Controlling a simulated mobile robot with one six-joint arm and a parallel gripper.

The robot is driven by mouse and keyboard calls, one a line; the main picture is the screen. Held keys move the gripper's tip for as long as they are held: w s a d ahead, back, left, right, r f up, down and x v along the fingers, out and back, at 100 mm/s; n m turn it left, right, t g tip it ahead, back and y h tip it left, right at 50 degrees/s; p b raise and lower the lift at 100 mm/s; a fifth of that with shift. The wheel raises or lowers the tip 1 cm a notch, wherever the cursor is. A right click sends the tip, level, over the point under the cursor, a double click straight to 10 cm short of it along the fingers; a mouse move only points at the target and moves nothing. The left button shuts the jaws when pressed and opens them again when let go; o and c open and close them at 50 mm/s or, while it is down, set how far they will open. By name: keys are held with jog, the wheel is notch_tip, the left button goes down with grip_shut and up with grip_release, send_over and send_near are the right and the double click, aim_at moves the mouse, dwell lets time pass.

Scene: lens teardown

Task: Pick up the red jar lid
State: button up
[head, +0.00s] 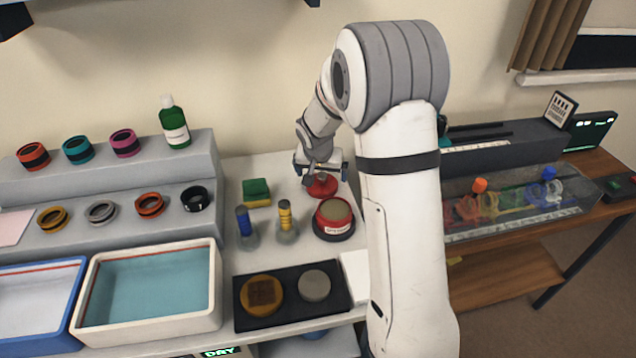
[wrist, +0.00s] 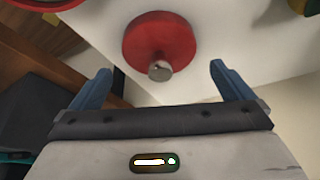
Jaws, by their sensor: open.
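The red jar lid (head: 322,187) lies on the white table top, behind the round red jar (head: 333,216). In the wrist view the lid (wrist: 160,38) is a red disc with a grey metal knob (wrist: 160,70) near its lower edge. My gripper (head: 320,178) is just above the lid in the head view and partly covers it. In the wrist view my gripper (wrist: 160,78) has its two blue fingers wide apart. The knob shows between the fingertip directions, and nothing is held.
A green and yellow sponge (head: 256,192) lies left of the lid. A black tray (head: 290,297) with two round items is nearer. My arm hides the table's right side.

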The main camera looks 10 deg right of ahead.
aim_at(322, 175)
jog(key=x, duration=0.3)
jog(key=shift+w+f, duration=0.1)
jog(key=shift+f, duration=0.2)
jog(key=c, duration=0.9)
jog(key=shift+o, duration=0.2)
jog(key=shift+r, duration=0.1)
notch_tip(322, 175, up, 17)
jog(key=s+f, duration=0.4)
jog(key=s, duration=1)
jog(key=shift+f+b, duration=2.25)
jog(key=shift+f, duration=1.05)
